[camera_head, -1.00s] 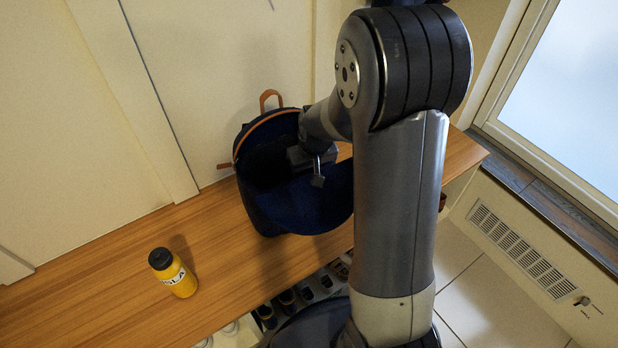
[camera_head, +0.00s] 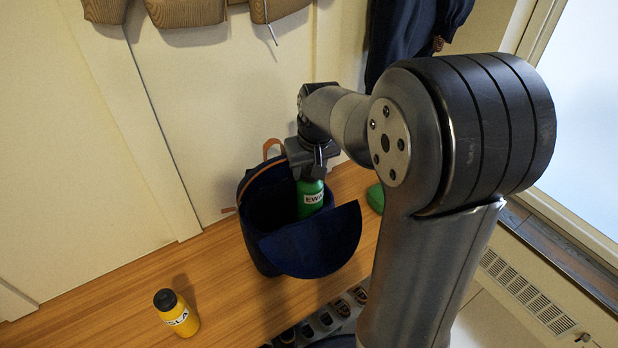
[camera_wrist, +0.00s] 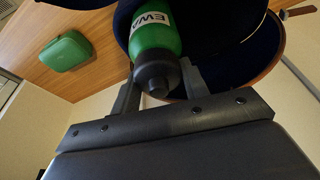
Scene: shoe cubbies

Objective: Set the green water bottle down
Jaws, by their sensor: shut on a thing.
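The green water bottle (camera_head: 310,198) with a white label is upright in the mouth of the dark blue backpack (camera_head: 262,212). Its lower end is hidden inside the backpack. My gripper (camera_head: 312,172) is above the opening, shut on the bottle's top. In the wrist view the bottle (camera_wrist: 154,40) sits between the two fingers with its black cap toward the camera. The backpack's flap hangs open at the front.
A yellow bottle (camera_head: 177,312) stands on the wooden bench (camera_head: 120,285) at the left, with clear bench between it and the backpack. A green case (camera_wrist: 70,52) lies on the bench beside the backpack. Shoes (camera_head: 325,318) are in cubbies below. Coats hang above.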

